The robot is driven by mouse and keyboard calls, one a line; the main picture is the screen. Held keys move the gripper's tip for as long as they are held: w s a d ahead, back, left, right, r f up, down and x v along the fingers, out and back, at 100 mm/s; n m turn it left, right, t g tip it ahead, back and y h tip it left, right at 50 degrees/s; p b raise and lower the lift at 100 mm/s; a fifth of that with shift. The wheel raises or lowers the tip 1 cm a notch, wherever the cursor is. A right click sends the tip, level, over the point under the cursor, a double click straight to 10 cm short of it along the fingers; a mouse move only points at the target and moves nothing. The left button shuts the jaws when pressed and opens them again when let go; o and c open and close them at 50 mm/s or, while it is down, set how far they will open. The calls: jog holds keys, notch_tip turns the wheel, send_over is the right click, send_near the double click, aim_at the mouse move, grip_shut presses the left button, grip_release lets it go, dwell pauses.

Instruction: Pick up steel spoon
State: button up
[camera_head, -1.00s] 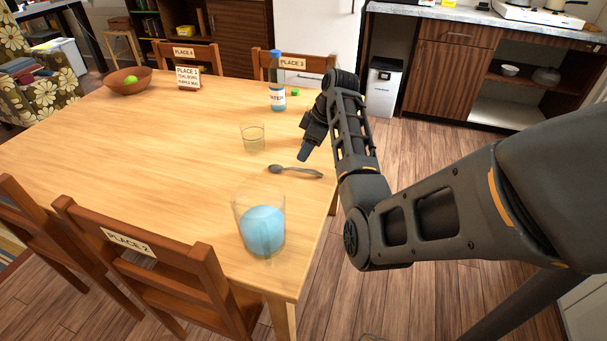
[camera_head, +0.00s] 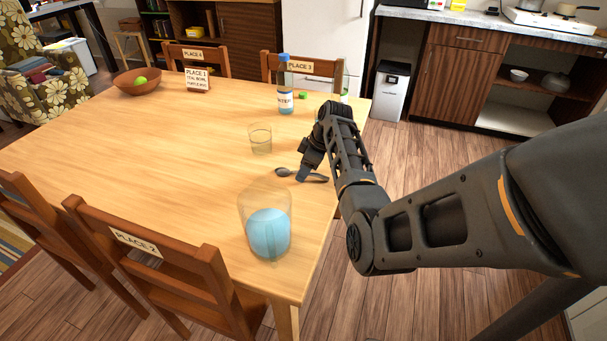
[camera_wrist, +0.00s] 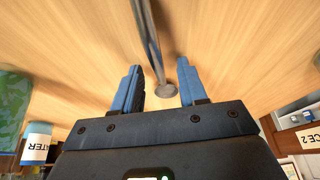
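The steel spoon (camera_head: 283,172) lies on the wooden table (camera_head: 140,140) near its right edge, between the glass and the pitcher. My gripper (camera_head: 301,176) points down at the spoon and hides part of it in the head view. In the wrist view the spoon (camera_wrist: 152,45) runs from the top edge down to between the two blue fingers of my gripper (camera_wrist: 160,70). The fingers are apart, with a gap on both sides of the spoon. I cannot tell whether the fingertips touch the table.
A pitcher with blue contents (camera_head: 267,232) stands in front of the spoon, and a small glass (camera_head: 260,140) behind it. A water bottle (camera_head: 286,98) stands farther back. A bowl with a green fruit (camera_head: 137,84) is at the far left. Chairs surround the table.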

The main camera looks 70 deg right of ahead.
grip_shut()
jog(key=shift+r, duration=0.15)
dwell(0.4)
jog(key=shift+r, duration=0.3)
jog(key=r, duration=0.3)
jog(key=shift+s+d+r+b, duration=0.1)
jog(key=shift+d+r+b, duration=0.2)
jog(key=shift+d, duration=0.1)
jog(key=s+d+r+b, duration=0.2)
jog(key=d+r, duration=0.4)
jog(key=d, duration=0.4)
jog(key=shift+s+d+r, duration=0.15)
jog(key=shift+d+r, duration=0.1)
jog(key=shift+d, duration=0.1)
jog(key=c, duration=0.6)
grip_release()
grip_shut()
